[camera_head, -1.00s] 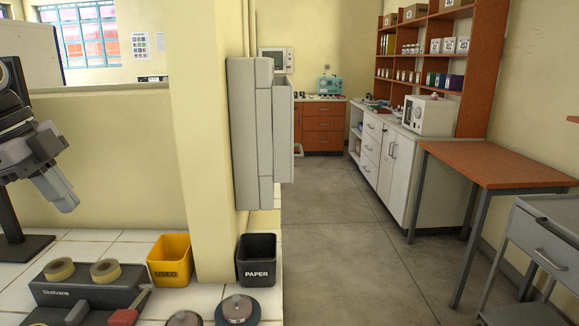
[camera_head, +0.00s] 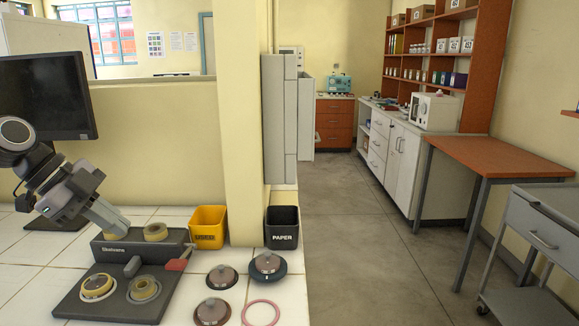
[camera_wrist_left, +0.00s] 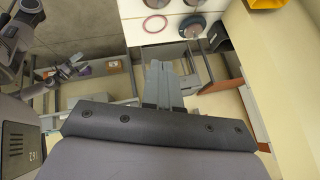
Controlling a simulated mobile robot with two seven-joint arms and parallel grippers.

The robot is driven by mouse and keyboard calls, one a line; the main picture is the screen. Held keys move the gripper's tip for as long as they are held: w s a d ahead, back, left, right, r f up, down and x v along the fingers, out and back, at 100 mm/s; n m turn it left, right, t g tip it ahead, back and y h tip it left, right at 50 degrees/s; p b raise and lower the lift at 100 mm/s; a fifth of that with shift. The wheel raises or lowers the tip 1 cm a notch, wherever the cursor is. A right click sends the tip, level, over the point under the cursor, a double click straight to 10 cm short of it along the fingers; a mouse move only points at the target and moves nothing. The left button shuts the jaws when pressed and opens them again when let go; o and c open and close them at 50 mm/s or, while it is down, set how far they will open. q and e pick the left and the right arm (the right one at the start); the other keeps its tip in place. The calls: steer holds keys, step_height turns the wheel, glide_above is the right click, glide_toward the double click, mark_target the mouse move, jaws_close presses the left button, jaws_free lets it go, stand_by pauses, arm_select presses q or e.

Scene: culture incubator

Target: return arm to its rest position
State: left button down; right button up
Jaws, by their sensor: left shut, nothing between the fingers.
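The right gripper does not show in the head view.
The tiled counter (camera_head: 40,270) holds the tape-holder device (camera_head: 170,247), a yellow bin (camera_head: 208,228), a black bin (camera_head: 283,228), several round discs (camera_head: 222,277) and a pink ring (camera_head: 261,313). A monitor (camera_head: 45,97) stands behind the arm.

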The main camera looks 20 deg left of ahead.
arm_select(q)
steer(key=d+f+n+t+y, duration=0.1)
steer(key=d+f+n+t, duration=0.2)
steer(key=f, duration=0.3)
steer(key=w+d+f+n+t+y, duration=0.1)
steer(key=d+f+n+t+y, duration=0.1)
steer(key=f+n+t, duration=0.3)
steer(key=d+f+n+t+y, duration=0.1)
steer(key=d+f+n+t, duration=0.15)
steer(key=f, duration=0.45)
steer(key=s+d+f+n+g, duration=0.1)
steer(key=s+d+f+g, duration=0.3)
steer(key=s, duration=0.3)
steer(key=s+d+f+n+g+y, duration=0.1)
steer(key=s+d+f+g, duration=0.3)
steer(key=s, duration=0.3)
steer(key=s+d+f+n+g, duration=0.2)
steer(key=s+d+f+g, duration=0.25)
steer(key=s, duration=0.35)
steer(key=w+d+f+t+h+b, duration=0.1)
steer(key=w+d+f+t+b, duration=0.1)
steer(key=w+f+t, duration=0.5)
steer(key=shift+d+f+m+t+h+b, duration=0.35)
steer(key=shift+f+b, duration=0.1)
steer(key=shift+f, duration=2.05)
